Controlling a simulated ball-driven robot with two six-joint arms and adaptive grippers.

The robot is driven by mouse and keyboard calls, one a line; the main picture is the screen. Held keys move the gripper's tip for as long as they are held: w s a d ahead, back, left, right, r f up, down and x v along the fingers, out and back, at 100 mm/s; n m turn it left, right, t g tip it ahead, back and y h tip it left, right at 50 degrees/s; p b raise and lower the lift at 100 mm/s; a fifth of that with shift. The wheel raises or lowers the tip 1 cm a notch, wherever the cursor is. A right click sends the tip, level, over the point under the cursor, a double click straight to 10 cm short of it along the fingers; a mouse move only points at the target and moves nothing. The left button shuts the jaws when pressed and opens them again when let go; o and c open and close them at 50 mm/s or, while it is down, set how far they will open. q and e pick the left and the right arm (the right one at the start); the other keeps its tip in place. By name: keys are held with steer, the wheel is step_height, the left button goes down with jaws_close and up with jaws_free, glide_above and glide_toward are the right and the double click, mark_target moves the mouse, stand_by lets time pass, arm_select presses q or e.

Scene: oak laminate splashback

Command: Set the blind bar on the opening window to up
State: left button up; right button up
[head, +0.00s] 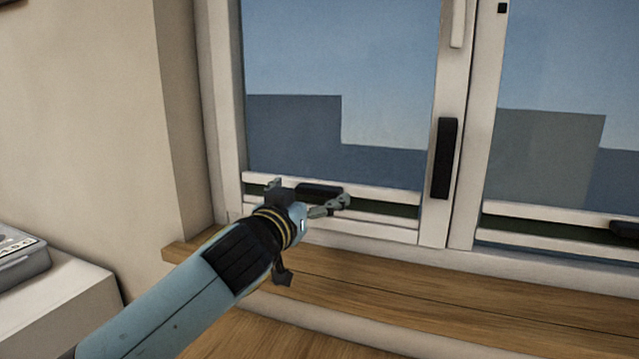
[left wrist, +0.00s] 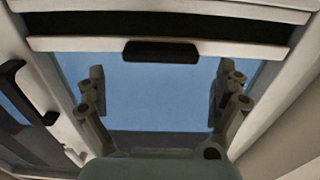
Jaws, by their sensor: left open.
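The blind bar (head: 385,194) on the left window sash is a white rail low across the pane, just above the bottom frame. A dark strip shows under it. Its black grip (head: 318,191) is at the middle of the bar. In the left wrist view, which looks upside down, the bar (left wrist: 75,44) and grip (left wrist: 160,51) lie near the top. My left gripper (head: 311,195) is open in front of the grip, its fingers spread to either side. In the left wrist view the fingers (left wrist: 160,75) show nothing between them but glass. I cannot tell whether they touch the bar.
A black window handle (head: 443,158) stands upright on the sash's right stile. The right pane has its own low bar (head: 540,222) with a black grip (head: 626,229). A wooden sill (head: 400,290) runs below. A grey case (head: 22,262) sits at far left.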

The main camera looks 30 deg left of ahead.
mark_target(315, 190)
arm_select(q)
steer(key=x, duration=0.3)
steer(key=shift+w, duration=0.1)
steer(key=shift+w+a+p, duration=0.2)
steer(key=shift+w+p, duration=0.1)
steer(key=shift+w, duration=0.3)
steer(key=shift+w+f, duration=0.1)
steer(key=shift+w, duration=0.05)
arm_select(e)
steer(key=shift+w+d+r, duration=0.1)
steer(key=shift+w+r, duration=0.15)
steer(key=shift+w, duration=0.25)
steer(key=shift+w+r, duration=0.25)
steer(key=shift+w, duration=0.25)
arm_select(q)
steer(key=shift+c, duration=0.4)
